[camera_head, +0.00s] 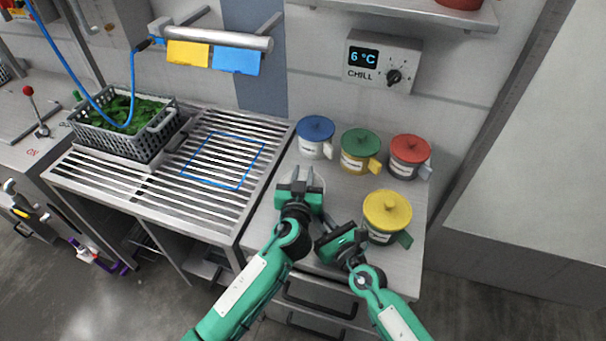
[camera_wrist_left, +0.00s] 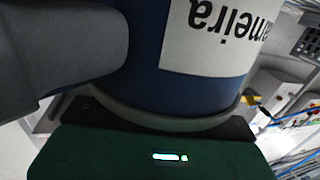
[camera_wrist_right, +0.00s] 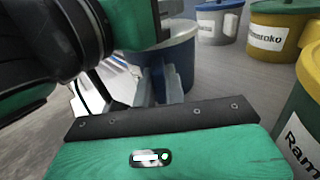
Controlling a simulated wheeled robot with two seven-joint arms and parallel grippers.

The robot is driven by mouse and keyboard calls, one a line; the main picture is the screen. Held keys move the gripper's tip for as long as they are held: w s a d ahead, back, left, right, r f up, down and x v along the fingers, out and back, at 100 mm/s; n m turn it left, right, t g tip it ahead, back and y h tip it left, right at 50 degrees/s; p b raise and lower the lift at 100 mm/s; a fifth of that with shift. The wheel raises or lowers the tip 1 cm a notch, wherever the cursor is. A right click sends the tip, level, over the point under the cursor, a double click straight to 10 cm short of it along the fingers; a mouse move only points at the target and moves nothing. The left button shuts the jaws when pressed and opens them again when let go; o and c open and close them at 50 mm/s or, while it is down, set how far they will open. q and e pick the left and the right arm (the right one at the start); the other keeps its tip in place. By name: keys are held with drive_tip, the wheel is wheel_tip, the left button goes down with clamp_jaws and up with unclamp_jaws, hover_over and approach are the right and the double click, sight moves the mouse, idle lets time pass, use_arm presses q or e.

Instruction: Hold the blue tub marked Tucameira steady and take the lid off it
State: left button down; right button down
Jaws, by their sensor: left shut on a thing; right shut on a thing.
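The blue tub (camera_wrist_left: 150,85) shows close up in the left wrist view, its white label reading "ameira" upside down. Its pale grey lid (camera_wrist_left: 200,122) is the rim nearest my left palm, with no clear gap from the body. My left gripper (camera_head: 299,188) comes down over the tub from above and is shut on the lid, largely hiding it in the head view. The tub (camera_wrist_right: 180,55) stands upright on the counter.
A yellow-lidded tub (camera_head: 387,208) stands close to my right gripper. Blue-lidded (camera_head: 315,135), green-lidded (camera_head: 360,150) and red-lidded (camera_head: 409,155) tubs stand behind. A slatted drainer (camera_head: 150,195) with a crate of greens (camera_head: 165,127) is to the left.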

use_arm(q)
drive_tip(key=shift+r, duration=0.1)
drive_tip(key=shift+r, duration=1)
drive_tip(key=shift+r, duration=2)
use_arm(e)
drive_tip(key=c, duration=1.4)
unclamp_jaws()
drive_tip(key=shift+o, duration=0.2)
drive_tip(key=shift+s, duration=0.15)
